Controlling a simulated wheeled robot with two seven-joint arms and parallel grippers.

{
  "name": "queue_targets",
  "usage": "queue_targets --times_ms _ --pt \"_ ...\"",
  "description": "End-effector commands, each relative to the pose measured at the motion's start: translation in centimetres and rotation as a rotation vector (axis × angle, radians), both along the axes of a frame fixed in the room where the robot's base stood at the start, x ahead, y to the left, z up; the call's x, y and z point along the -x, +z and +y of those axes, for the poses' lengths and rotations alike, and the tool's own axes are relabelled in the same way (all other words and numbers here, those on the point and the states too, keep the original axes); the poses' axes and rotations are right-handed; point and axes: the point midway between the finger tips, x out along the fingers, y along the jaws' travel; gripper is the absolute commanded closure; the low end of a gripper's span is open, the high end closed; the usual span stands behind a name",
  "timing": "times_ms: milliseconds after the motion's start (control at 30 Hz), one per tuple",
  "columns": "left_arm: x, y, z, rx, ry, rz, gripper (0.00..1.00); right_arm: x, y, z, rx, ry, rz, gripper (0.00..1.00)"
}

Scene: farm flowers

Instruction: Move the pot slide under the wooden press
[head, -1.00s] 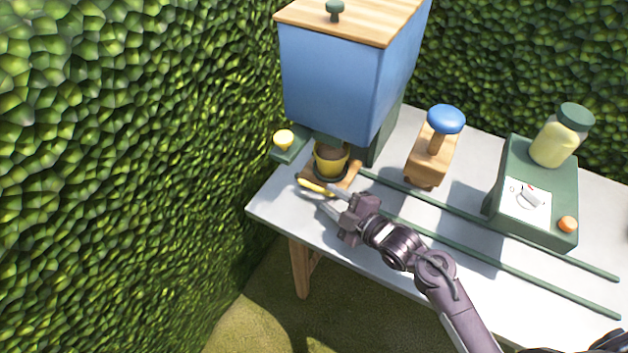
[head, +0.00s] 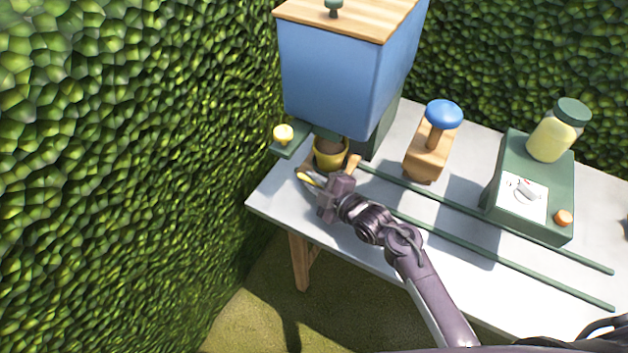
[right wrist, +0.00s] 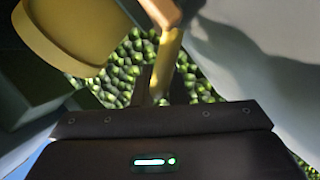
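The yellow pot (head: 330,155) stands upright under the blue hopper, on a wooden slide (head: 352,166) at the table's left end. The slide's right part shows; my right gripper (head: 318,180) covers much of its front. The right wrist view shows a yellow rounded side, likely the pot (right wrist: 65,30), close by. Whether the fingers are shut on the slide cannot be told. The wooden press (head: 430,155) with a blue knob stands to the right. My left gripper is not in view.
Two green rails (head: 480,240) run right along the white table (head: 275,195). The blue hopper (head: 335,80) rises behind the pot. A green block (head: 540,200) with a jar (head: 555,135) stands at right.

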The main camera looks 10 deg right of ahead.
Motion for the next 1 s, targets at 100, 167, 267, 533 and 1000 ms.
queue_targets --times_ms 100,167,267,533,1000 --pt "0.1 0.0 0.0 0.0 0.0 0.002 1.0 0.0 -0.1 0.0 0.0 0.001 0.001 1.0" --pt "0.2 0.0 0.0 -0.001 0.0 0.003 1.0 0.0 -0.1 0.0 0.0 0.001 0.001 1.0" --pt "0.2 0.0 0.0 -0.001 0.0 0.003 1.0 0.1 -0.1 0.0 0.0 0.001 0.001 1.0" --pt "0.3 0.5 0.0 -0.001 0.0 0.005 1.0 0.9 0.0 -1.1 0.004 0.001 0.003 1.0" --pt "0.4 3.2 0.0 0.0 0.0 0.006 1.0 7.2 0.0 -9.7 0.008 0.003 0.007 1.0"
